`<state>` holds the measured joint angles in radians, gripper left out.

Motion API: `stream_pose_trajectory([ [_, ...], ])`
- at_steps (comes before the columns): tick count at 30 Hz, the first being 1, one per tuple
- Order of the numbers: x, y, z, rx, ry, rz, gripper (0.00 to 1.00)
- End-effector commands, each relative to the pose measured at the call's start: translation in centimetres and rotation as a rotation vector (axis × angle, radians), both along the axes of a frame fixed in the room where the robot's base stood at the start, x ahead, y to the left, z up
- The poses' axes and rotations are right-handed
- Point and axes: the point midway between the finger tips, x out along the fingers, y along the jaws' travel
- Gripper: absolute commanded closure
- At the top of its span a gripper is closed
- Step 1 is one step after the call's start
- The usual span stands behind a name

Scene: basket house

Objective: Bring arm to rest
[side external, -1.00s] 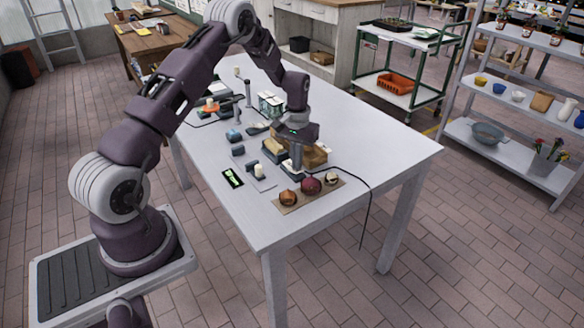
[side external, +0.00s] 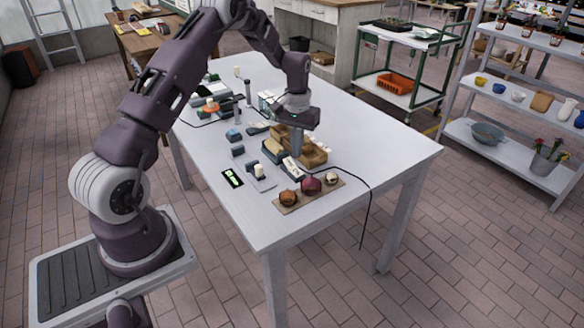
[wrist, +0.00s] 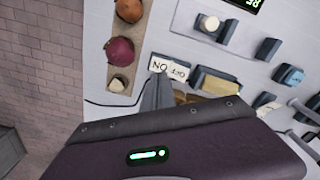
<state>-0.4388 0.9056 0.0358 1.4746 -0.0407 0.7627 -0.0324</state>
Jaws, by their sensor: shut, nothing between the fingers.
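My gripper (side external: 297,154) is shut and empty, pointing down just above the table items in the side view. In the wrist view my gripper's fingers (wrist: 155,98) are together, close to a white switch block (wrist: 168,68) with printed lettering. I cannot tell whether they touch it. The switch block also shows in the side view (side external: 292,168), beside a wooden box (side external: 314,157). My arm is bent over the white table (side external: 350,140).
A cardboard strip (side external: 288,200) at the near edge holds an onion, a red onion and a garlic bulb. A black cable (side external: 369,205) hangs over the right edge. Small blocks and a lit display (side external: 232,178) lie left of my gripper. The table's right side is clear.

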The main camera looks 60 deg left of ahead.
Motion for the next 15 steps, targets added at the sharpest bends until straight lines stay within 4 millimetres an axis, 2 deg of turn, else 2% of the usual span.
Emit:
stream_pose_trajectory([
  [5, 0.0, 0.0, 1.5, 0.000, -0.001, 0.000, 1.00],
  [15, 0.0, -0.2, 2.2, 0.002, -0.006, -0.004, 1.00],
])
